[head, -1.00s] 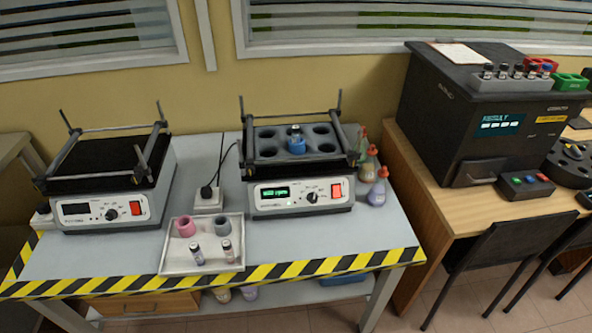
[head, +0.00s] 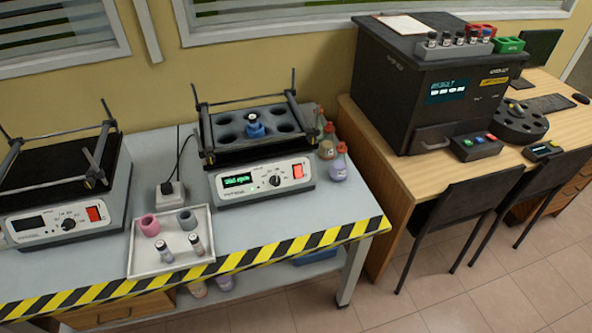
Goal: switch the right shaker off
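The right shaker (head: 262,180) stands on the grey table in the head view. Its green display (head: 238,180) is lit, and a red switch (head: 297,171) sits at the right end of its front panel, beside a black knob (head: 275,180). Its black platform (head: 222,121) has several round wells, and one holds a blue holder with a vial (head: 254,127). The left shaker (head: 60,220) has a dark display, a red switch and an empty black platform. Neither of my grippers shows in the head view.
A tray (head: 140,262) with pink and grey holders and two vials lies between the shakers. Bottles (head: 338,166) stand right of the right shaker. A black analyser (head: 405,95) stands on the wooden desk, with two black chairs (head: 450,208) in front. Floor in front of the table is clear.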

